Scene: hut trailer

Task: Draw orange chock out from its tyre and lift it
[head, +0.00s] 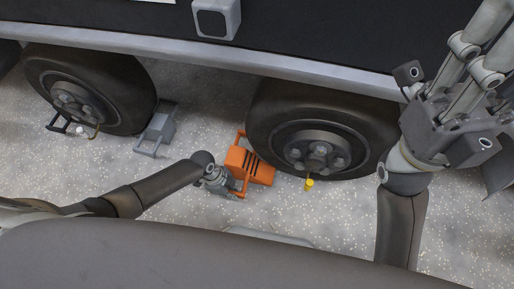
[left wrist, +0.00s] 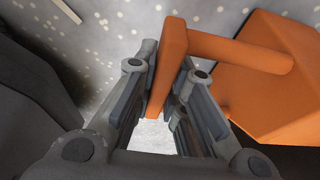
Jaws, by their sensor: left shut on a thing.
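The orange chock (head: 257,169) sits on the speckled ground at the left side of the right-hand tyre (head: 264,104). I cannot tell whether it touches the rubber. My left gripper (head: 231,186) is at the chock's near left side, shut on its orange handle. In the left wrist view the handle bar (left wrist: 172,50) passes between the two fingers (left wrist: 166,68), with the chock body (left wrist: 275,85) to the right. My right gripper (head: 478,62) is raised at the right, in front of the trailer side, away from the chock; its fingertips are not clear.
A grey chock (head: 160,130) stands beside the left-hand tyre (head: 115,85). A small yellow item (head: 309,185) is below the right wheel hub. The trailer's grey lower rail (head: 220,58) runs above the tyres. Bare ground (head: 205,115) lies between the chocks.

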